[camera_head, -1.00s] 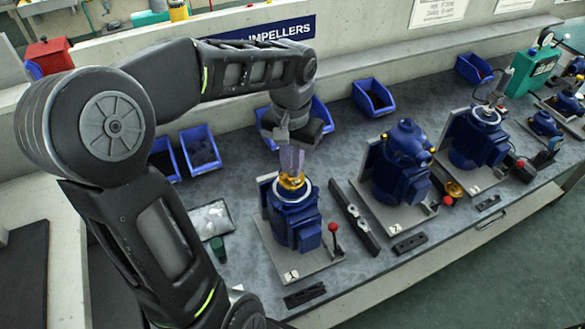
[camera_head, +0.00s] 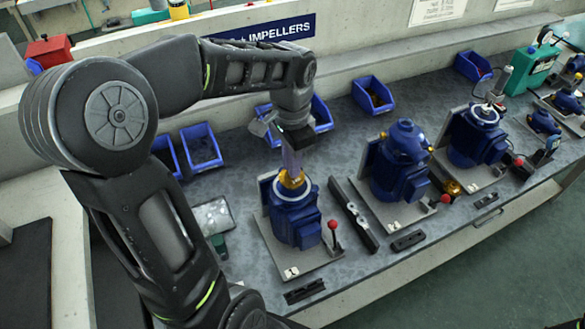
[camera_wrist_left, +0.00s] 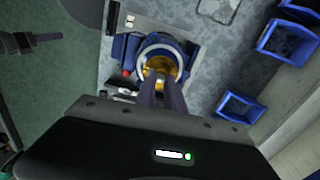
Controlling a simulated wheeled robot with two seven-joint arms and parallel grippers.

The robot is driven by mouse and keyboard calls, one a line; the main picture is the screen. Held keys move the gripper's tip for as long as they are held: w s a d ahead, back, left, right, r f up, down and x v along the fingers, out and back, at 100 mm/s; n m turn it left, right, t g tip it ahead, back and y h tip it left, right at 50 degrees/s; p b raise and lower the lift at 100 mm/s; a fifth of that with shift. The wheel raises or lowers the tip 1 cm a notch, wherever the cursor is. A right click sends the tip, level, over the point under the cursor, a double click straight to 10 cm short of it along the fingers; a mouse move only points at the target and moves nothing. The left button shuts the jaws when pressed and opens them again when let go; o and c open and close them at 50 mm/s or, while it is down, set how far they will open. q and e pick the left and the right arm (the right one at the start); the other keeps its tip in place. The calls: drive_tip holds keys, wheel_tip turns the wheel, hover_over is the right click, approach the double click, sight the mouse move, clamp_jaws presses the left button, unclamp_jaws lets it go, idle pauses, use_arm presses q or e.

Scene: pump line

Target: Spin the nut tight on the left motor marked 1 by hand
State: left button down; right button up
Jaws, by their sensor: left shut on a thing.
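The left motor (camera_head: 294,222) is blue and stands on a light plate marked 1 (camera_head: 291,271) at the front of the bench. A brass-coloured part (camera_head: 291,179) sits at its top; nut and impeller are hard to tell apart. My left gripper (camera_head: 292,172) points down over the motor, its fingers shut on the nut at the top. In the left wrist view the fingers (camera_wrist_left: 161,88) reach the brass part (camera_wrist_left: 160,66) inside a pale ring on the motor. The fingers hide most of the nut.
The motor marked 2 (camera_head: 400,165) stands to the right, with a dark bar (camera_head: 354,214) between. A red-knobbed lever (camera_head: 333,226) stands close beside the left motor.

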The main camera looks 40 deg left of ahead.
use_arm(q)
drive_tip(key=m+p, duration=0.1)
drive_tip(key=m, duration=0.3)
drive_tip(key=shift+r, duration=0.1)
drive_tip(key=m, duration=0.3)
drive_tip(key=shift+p, duration=0.3)
drive_tip(key=m+p, duration=0.1)
drive_tip(key=m, duration=0.3)
drive_tip(key=shift+m, duration=0.3)
drive_tip(key=shift+m+p, duration=0.4)
drive_tip(key=shift+m, duration=0.8)
